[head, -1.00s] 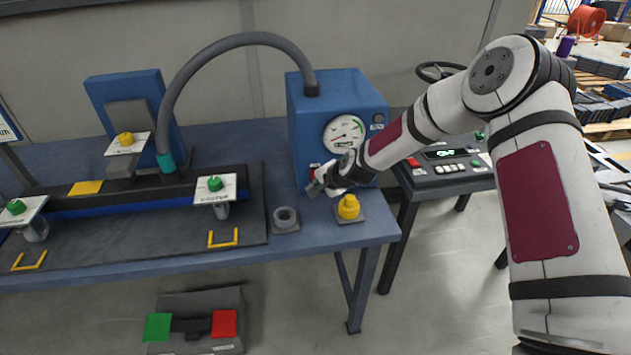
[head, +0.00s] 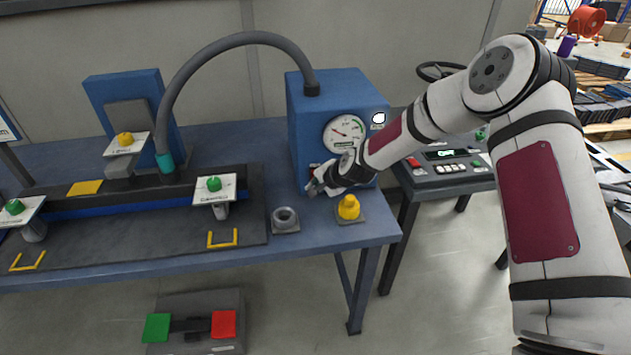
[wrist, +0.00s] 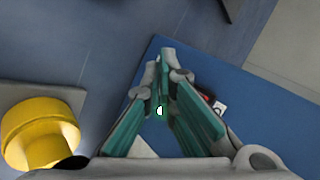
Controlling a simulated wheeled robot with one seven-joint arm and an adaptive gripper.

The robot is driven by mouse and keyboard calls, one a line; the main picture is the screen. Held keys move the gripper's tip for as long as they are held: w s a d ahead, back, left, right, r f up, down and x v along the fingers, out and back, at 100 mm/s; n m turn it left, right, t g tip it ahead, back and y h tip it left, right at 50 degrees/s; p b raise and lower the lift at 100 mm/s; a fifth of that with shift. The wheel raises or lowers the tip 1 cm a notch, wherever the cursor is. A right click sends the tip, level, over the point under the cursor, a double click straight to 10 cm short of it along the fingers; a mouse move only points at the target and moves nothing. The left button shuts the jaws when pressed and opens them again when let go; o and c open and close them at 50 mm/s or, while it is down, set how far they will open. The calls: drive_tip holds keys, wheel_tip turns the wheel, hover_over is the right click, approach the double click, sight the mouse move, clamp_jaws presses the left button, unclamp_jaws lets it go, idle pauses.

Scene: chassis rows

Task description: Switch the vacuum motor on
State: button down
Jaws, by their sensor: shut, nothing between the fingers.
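The blue vacuum motor box (head: 340,88) stands on the right end of the bench, with a round gauge (head: 344,133) and a lit white lamp (head: 379,118) on its front. A small dark-and-red switch (head: 313,169) on the lower front is partly hidden by my gripper (head: 314,188). My gripper is shut and empty, close in front of the box by the switch; I cannot tell whether it touches. In the wrist view, the green-padded fingers (wrist: 165,60) meet at their tips, with the blue box (wrist: 265,128) and part of the switch (wrist: 206,97) beyond them.
A yellow knob (head: 348,207) and a grey ring fitting (head: 286,219) sit close to my gripper on the bench. A grey hose (head: 225,42) arches left from the box. A control console (head: 447,170) stands at the right, behind my arm.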

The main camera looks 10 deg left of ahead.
drive_tip(key=shift+s+d+p, duration=0.15)
drive_tip(key=shift+s+p, duration=0.25)
drive_tip(key=shift+s, duration=0.25)
drive_tip(key=shift+s+d+r+p, duration=0.15)
drive_tip(key=shift+s+d+p, duration=0.1)
drive_tip(key=shift+s+p, duration=0.45)
drive_tip(key=shift+s+d+r+p, duration=0.2)
drive_tip(key=shift+s+p, duration=0.25)
drive_tip(key=shift+s, duration=0.5)
drive_tip(key=shift+s+d+r+p, duration=0.1)
drive_tip(key=shift+s+d+p, duration=0.15)
drive_tip(key=shift+s+p, duration=0.45)
drive_tip(key=shift+f, duration=0.1)
